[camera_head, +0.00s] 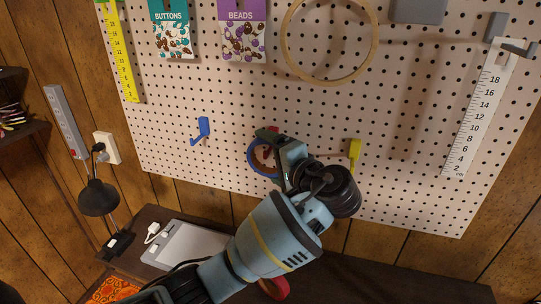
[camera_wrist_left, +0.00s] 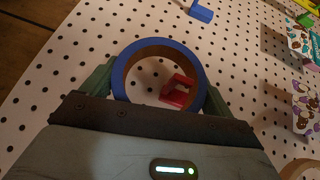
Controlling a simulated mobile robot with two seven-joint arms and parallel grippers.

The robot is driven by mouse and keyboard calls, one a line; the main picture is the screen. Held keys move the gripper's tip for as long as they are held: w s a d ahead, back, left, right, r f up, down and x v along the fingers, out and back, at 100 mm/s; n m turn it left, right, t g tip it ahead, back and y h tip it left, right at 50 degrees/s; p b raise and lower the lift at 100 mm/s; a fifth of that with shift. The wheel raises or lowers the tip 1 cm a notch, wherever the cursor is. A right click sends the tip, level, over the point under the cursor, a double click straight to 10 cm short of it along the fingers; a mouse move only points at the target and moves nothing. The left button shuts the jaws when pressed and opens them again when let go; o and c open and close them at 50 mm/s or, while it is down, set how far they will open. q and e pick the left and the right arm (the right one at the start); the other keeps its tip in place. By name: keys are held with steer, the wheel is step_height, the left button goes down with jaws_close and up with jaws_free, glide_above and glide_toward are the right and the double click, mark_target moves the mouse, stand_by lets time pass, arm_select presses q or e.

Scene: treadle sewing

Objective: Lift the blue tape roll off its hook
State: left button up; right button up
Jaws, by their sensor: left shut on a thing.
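The blue tape roll (camera_head: 252,158) is at the pegboard, partly hidden behind my left gripper (camera_head: 280,156) in the head view. In the left wrist view the tape roll (camera_wrist_left: 119,76) shows as a blue ring with a brown core. The green fingers of my left gripper (camera_wrist_left: 158,88) close on it from both sides. A red hook (camera_wrist_left: 178,92) shows inside the ring's opening, close to its inner right side. The roll appears to be around this hook; I cannot tell whether they touch. My right gripper is not in view.
A blue hook (camera_head: 201,130) and a yellow hook (camera_head: 354,151) stick out from the pegboard (camera_head: 180,100) on either side. Bags, rulers and a wooden hoop (camera_head: 289,68) hang above. A black lamp (camera_head: 98,196) and grey device (camera_head: 188,242) stand lower left.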

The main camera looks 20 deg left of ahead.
arm_select(q)
steer(key=s, duration=0.9)
steer(key=shift+s+a, duration=0.15)
steer(key=shift+s, duration=0.1)
stand_by(1.2)
